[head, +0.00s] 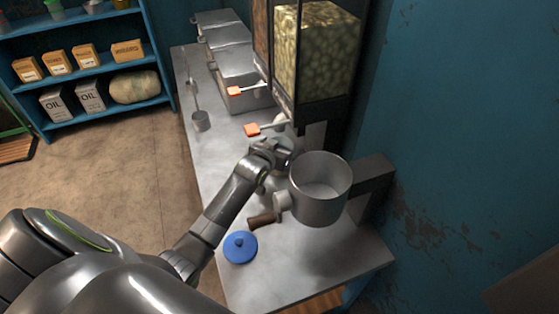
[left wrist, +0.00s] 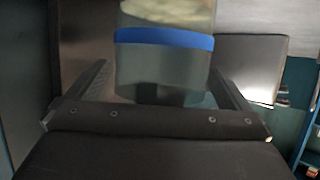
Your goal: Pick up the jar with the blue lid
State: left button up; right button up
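A round blue lid (head: 240,247) with a small knob lies flat on the steel counter near its front left edge, apart from any jar. My left gripper (head: 284,150) is over the counter, left of a metal pot and beside the dispenser. In the left wrist view a clear container with a blue band (left wrist: 165,38) and pale contents stands between the two fingers of my left gripper (left wrist: 160,80). The fingers are spread wide and close to its sides; whether they press on it cannot be told. In the head view this container is largely hidden. My right gripper is out of view.
A dispenser (head: 315,55) with orange-tipped levers rises behind.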

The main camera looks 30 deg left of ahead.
pick_arm(q)
jog(key=c, duration=1.6)
jog(key=shift+r, duration=0.15)
